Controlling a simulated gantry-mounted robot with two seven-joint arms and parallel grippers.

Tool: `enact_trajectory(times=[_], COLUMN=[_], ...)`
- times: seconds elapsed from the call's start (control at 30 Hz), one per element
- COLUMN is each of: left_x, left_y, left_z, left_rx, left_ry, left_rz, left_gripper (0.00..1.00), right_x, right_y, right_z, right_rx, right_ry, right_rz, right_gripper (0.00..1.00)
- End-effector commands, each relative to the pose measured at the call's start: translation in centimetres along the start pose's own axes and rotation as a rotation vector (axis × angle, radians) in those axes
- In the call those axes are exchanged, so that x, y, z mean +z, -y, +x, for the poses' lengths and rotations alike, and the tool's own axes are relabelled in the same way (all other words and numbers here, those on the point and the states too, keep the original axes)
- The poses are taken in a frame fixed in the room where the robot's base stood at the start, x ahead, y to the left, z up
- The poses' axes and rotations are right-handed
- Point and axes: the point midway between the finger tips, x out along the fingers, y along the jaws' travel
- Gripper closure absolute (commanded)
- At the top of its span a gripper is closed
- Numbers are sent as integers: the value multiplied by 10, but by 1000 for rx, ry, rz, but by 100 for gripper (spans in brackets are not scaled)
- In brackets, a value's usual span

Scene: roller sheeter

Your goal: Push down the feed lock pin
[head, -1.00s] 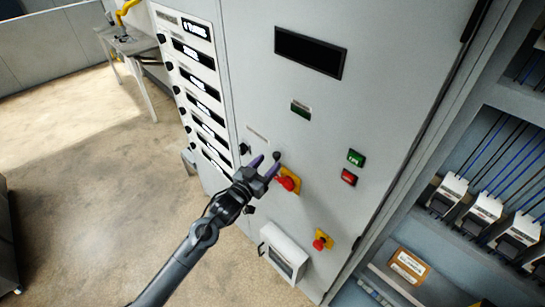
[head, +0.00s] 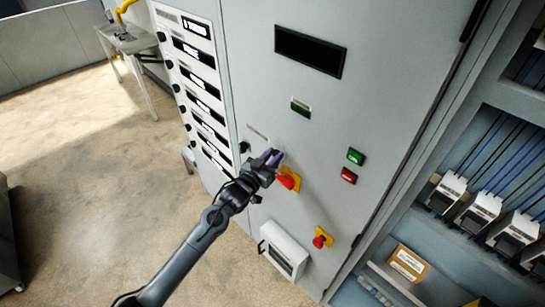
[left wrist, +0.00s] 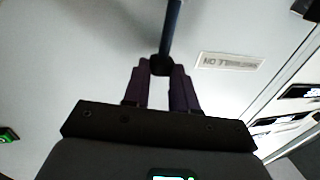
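The feed lock pin appears to be the dark rod with a round black knob (left wrist: 161,66) in the left wrist view, in front of the grey cabinet face. My left gripper (head: 272,158) is at the cabinet front in the head view, above the upper red knob. Its purple fingers are drawn close together, and in the left wrist view the fingertips (left wrist: 160,72) sit on both sides of the black knob and look closed on it. In the head view the fingers mostly hide the knob. My right gripper is in neither view.
A red knob on a yellow plate (head: 291,181) is close below the gripper. Green (head: 355,156) and red (head: 349,175) buttons are to the right. A small black knob (head: 244,147) and a label plate (head: 257,132) are to the left and above. A second red knob (head: 321,240) is lower.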

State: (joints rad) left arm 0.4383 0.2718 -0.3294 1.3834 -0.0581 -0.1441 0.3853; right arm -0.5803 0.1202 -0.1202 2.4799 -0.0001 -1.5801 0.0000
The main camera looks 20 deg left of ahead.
Motion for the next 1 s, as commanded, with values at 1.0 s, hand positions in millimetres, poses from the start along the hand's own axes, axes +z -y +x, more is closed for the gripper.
enact_trajectory(times=[1.0], left_x=[60], left_y=[0], left_z=[-1], left_rx=[-1], left_ry=[9], left_rz=[0], left_gripper=[69], right_x=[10], right_y=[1], right_z=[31], right_rx=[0], right_ry=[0], right_rz=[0], right_gripper=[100])
